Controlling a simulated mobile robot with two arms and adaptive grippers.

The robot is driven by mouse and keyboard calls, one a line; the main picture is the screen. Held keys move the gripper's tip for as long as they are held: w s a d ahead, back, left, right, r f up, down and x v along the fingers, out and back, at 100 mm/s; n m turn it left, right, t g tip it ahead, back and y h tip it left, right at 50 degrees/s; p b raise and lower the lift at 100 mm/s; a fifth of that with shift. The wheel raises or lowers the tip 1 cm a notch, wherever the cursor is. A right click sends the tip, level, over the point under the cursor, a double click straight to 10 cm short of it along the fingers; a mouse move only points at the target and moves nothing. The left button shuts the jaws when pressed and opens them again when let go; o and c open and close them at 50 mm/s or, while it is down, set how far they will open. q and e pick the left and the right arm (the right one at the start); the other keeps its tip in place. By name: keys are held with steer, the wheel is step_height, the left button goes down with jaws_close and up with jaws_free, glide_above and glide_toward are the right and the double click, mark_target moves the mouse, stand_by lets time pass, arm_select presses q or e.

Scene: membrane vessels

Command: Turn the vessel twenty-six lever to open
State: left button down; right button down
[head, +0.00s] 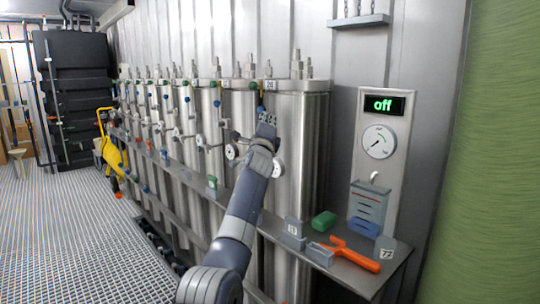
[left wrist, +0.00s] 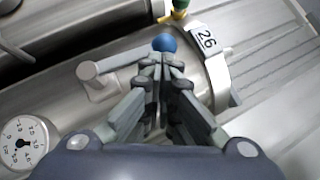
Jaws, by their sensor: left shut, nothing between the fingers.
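Vessel twenty-six (head: 300,150) is the nearest tall steel cylinder in the head view, and its label 26 (left wrist: 207,40) is readable in the left wrist view. A grey lever (left wrist: 125,62) with a blue ball (left wrist: 163,43) at its end runs from a round pivot at left up to the right, across the vessel. My left gripper (left wrist: 162,68) is shut and empty, with its fingertips just below the blue ball; I cannot tell whether they touch it. In the head view the left gripper (head: 267,120) is in front of the vessel's upper part and hides the lever. My right gripper is not in view.
A row of similar vessels (head: 160,110) recedes to the left. A narrow shelf (head: 380,278) below holds a green block (head: 324,221), an orange tool (head: 350,256) and small grey boxes. A panel at right has a gauge (head: 379,142) and a display reading "off" (head: 383,104).

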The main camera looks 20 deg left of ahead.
arm_select(q)
steer(key=shift+s, duration=0.1)
steer(key=v, duration=1.2)
